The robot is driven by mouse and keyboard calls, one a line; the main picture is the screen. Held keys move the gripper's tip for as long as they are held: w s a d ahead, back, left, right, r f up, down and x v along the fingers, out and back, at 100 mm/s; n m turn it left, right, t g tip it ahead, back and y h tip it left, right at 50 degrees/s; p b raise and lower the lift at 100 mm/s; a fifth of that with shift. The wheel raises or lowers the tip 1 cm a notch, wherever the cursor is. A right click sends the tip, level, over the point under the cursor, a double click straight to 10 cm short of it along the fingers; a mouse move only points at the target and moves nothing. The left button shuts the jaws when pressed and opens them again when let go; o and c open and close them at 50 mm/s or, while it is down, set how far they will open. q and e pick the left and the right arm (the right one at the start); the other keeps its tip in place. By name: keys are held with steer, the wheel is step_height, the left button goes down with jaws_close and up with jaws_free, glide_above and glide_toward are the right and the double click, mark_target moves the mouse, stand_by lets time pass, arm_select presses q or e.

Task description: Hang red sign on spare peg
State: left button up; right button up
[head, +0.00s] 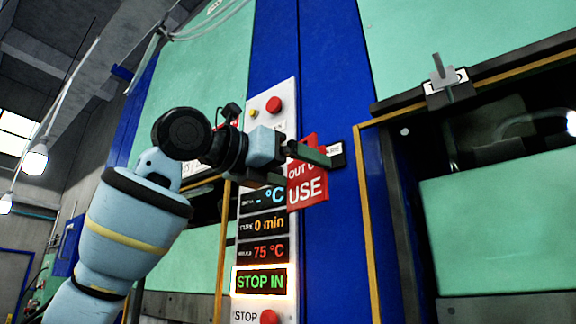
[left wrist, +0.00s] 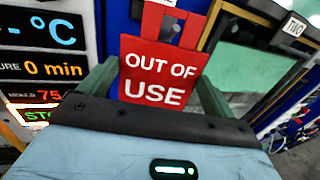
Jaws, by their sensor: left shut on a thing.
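The red sign (head: 308,190) reads "OUT OF USE" and hangs upright beside the press's control panel. My left gripper (head: 318,155) is shut on it, one greenish finger crossing its upper part. In the left wrist view the sign (left wrist: 160,75) faces me between the two fingers (left wrist: 155,88), its red loop rising to the top edge. The spare peg's plate (head: 337,155), with a partly covered white label, is on the blue post just right of the sign's top. My right gripper is not in view.
The control panel (head: 262,225) has lit displays and red buttons close left of the sign. The blue post (head: 345,240) is bare below the plate. Another bracket (head: 444,82) is on the right press frame, above the opening (head: 460,145).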

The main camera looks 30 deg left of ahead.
arm_select(q)
steer(key=shift+w+d+f, duration=0.1)
steer(key=shift+w+f, duration=0.4)
steer(key=shift+w, duration=0.2)
stand_by(0.4)
steer(key=o, duration=0.8)
steer(key=shift+v, duration=3.9)
